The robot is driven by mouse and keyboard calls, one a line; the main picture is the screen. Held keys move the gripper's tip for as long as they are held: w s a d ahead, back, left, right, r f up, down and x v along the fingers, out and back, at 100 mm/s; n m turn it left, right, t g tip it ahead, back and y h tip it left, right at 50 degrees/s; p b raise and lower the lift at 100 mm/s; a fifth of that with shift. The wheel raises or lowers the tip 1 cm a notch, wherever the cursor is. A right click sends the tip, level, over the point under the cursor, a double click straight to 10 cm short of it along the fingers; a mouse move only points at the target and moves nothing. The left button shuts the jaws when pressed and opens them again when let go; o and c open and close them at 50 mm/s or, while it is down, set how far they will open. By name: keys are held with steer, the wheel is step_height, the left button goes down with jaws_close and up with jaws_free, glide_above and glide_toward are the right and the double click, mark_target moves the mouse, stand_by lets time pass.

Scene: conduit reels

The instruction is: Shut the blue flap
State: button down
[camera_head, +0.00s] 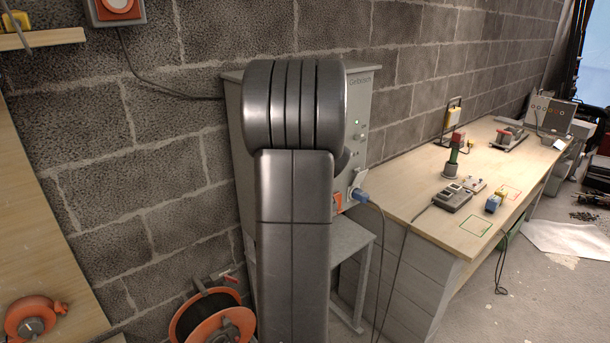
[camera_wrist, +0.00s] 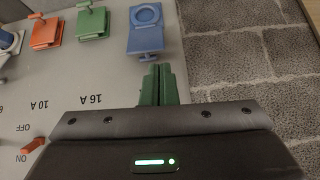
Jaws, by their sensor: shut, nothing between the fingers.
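The panel of a grey cabinet fills the left of the wrist view, upside down. A blue socket (camera_wrist: 148,15) with a round ring shows at the top, and its blue flap (camera_wrist: 146,41) is the flat piece on the side nearer my fingers. The flap looks raised off the ring, but its exact angle is hard to tell. My gripper (camera_wrist: 158,70) has green fingers, closed together and empty. Their tips are just short of the flap's near edge; I cannot tell if they touch. In the head view my arm hides the blue flap and my gripper.
Orange (camera_wrist: 46,33) and green (camera_wrist: 92,22) sockets sit beside the blue one. A lever switch (camera_wrist: 33,146) marked ON/OFF is lower left. In the head view, a blue plug (camera_head: 359,195) with a cable is in the cabinet (camera_head: 359,100). A workbench (camera_head: 410,190) stands right.

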steer(key=shift+n, duration=0.3)
steer(key=w+a+f+p, duration=0.1)
steer(key=w+f, duration=0.1)
steer(key=w+a+f+p, duration=0.1)
steer(key=w+f, duration=0.1)
steer(key=w, duration=0.1)
steer(key=w+a+f+p, duration=0.1)
steer(key=w+f, duration=0.1)
steer(key=shift+w+a, duration=0.1)
steer(key=shift+w, duration=0.05)
steer(key=shift+f+t+b, duration=0.2)
steer(key=shift+t+b, duration=0.2)
steer(key=shift+b, duration=0.6)
steer(key=shift+s+r+b, duration=0.1)
steer(key=shift+s+b, duration=0.1)
steer(key=shift+b, duration=0.25)
steer(key=shift+s+d+b, duration=0.15)
steer(key=shift+d+b, duration=0.15)
steer(key=shift+b, duration=1.25)
